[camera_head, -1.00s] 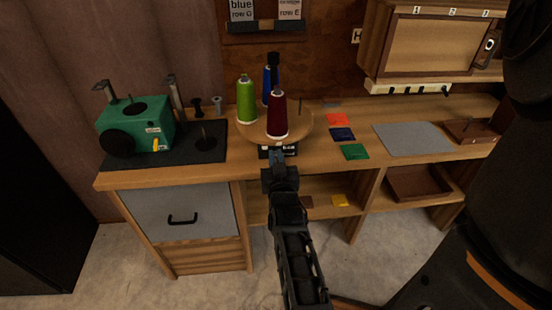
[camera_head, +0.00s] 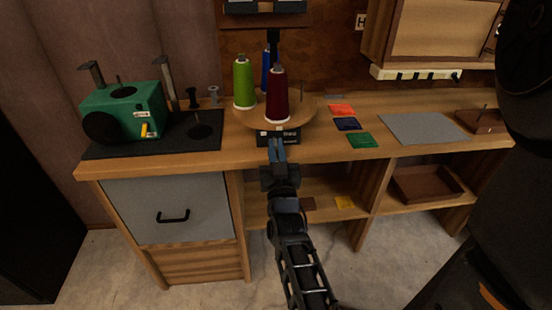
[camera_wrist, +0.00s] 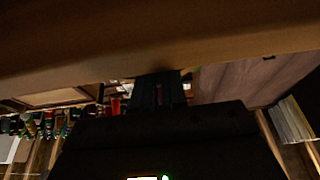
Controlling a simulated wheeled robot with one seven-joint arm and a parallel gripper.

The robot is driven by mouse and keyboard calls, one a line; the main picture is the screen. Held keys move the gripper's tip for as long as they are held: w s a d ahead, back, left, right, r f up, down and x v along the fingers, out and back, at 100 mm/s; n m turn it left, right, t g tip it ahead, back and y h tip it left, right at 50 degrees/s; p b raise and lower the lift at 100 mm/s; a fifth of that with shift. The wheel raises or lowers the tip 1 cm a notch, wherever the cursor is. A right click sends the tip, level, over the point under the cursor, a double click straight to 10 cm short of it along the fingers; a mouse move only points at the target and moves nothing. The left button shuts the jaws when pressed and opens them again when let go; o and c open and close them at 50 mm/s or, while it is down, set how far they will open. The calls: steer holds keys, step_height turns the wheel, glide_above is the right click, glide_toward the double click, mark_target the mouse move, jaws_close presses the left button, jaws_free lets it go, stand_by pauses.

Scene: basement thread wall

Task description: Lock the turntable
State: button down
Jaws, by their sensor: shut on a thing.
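The turntable (camera_head: 303,113) is a round wooden disc on a black base (camera_head: 290,137) with pale lettering, near the desk's front edge. It bears a green spool (camera_head: 243,84), a dark red spool (camera_head: 277,95) and a blue spool (camera_head: 266,76), partly hidden behind. My gripper (camera_head: 276,150) is at the front of the base, its fingers pointing at it. It is shut on a small part there, which the fingers mostly hide. In the wrist view, the dark fingers (camera_wrist: 158,92) are close together under a wooden surface, with a faint reddish strip between them. I cannot tell the lock's position.
A green machine (camera_head: 125,112) stands on a dark mat at the left. Coloured cards (camera_head: 348,124) and a grey mat (camera_head: 423,128) lie to the right. A drawer (camera_head: 170,208) and open shelves are below the desk top. A power strip (camera_head: 416,74) is on the wall.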

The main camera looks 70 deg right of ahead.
steer(key=shift+t, duration=0.3)
steer(key=c, duration=1.2)
jaws_free()
steer(key=shift+o, duration=0.2)
steer(key=shift+a+f, duration=0.1)
